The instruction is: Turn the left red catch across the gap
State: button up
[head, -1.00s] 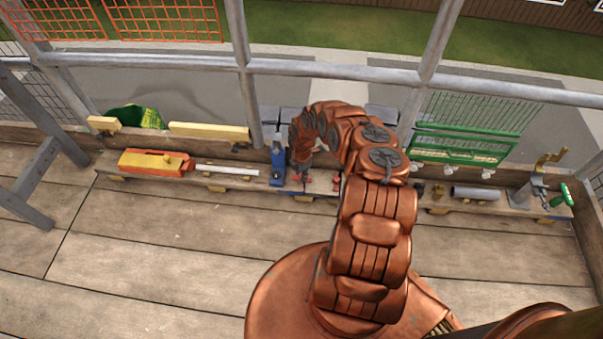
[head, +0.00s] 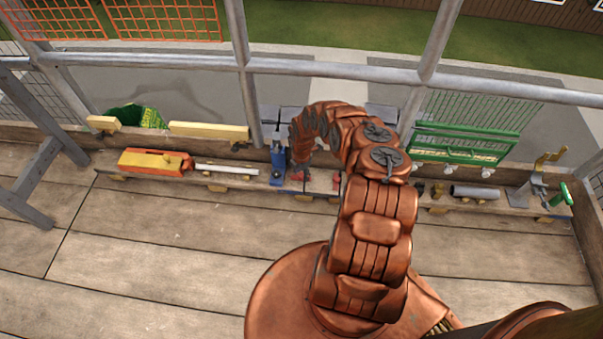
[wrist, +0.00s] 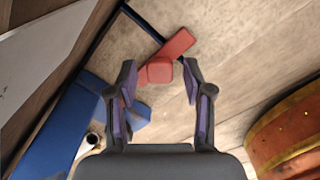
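In the wrist view the left red catch (wrist: 178,46), a flat red bar with a raised red block (wrist: 160,70) on it, lies slantwise on the pale wood. Its upper end meets a thin dark strip (wrist: 142,22). My gripper (wrist: 160,80) is open, with one finger on each side of the block and a visible space on both sides. In the head view the catch shows as a small red patch (head: 298,177) below the end of my arm, and the fingers are hard to make out there. Another red piece (head: 337,179) is partly hidden beside my arm.
A blue tool (head: 277,163) stands just left of the catch, close to my gripper in the wrist view (wrist: 55,130). An orange and yellow tool (head: 155,162) and a white bar (head: 227,170) lie farther left. A grey cylinder (head: 476,192) and a green-handled clamp (head: 560,195) are at right.

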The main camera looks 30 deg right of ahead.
aim_at(302, 175)
dwell(0.3)
notch_tip(302, 175, up, 12)
dwell(0.9)
dwell(0.4)
